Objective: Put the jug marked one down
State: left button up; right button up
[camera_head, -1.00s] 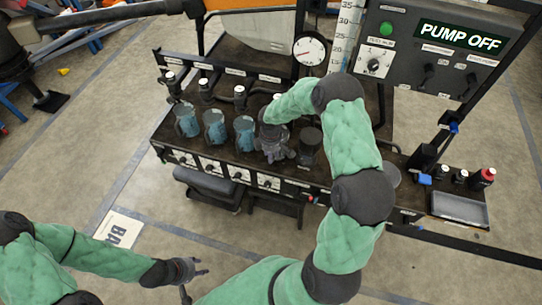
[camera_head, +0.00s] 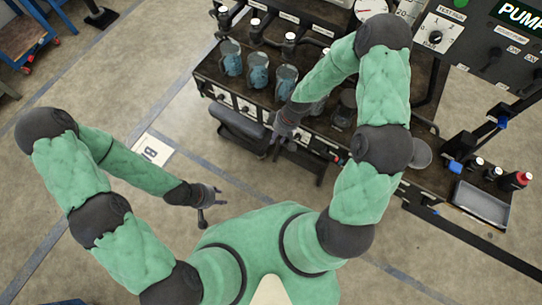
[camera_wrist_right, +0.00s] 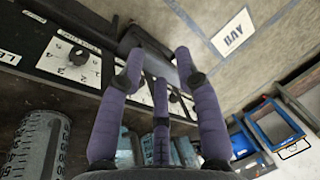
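Three grey measuring jugs with blue contents, a left one (camera_head: 230,58), a middle one (camera_head: 258,70) and a right one (camera_head: 286,82), stand upright in a row on the dark bench (camera_head: 206,71). I cannot read a number on any jug. My right arm covers part of the row's right end. My right gripper (camera_head: 284,138) is off the bench's front edge, apart from the jugs. In the wrist view its fingers (camera_wrist_right: 160,75) are spread with nothing between them, and a marked jug (camera_wrist_right: 35,143) stands at the lower left. My left gripper (camera_head: 208,203) hangs open and empty over the floor.
A front panel with labelled dials (camera_wrist_right: 72,55) runs below the bench edge. A grey tray (camera_head: 482,202) and a red bottle (camera_head: 515,181) are at the right end. A pump panel (camera_head: 480,45) stands behind. A bay sign (camera_head: 153,150) lies on open floor.

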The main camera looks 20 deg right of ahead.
jog(key=s+a+f+m, duration=0.2)
jog(key=s+a+m, duration=0.1)
jog(key=s, duration=0.4)
jog(key=s+a+f+m, duration=0.2)
jog(key=s+a+m, duration=0.2)
jog(key=s, duration=0.3)
jog(key=shift+a+f+m+y, duration=0.3)
jog(key=shift+a+f+y, duration=0.1)
jog(key=shift+a, duration=0.35)
jog(key=shift+s+d, duration=0.1)
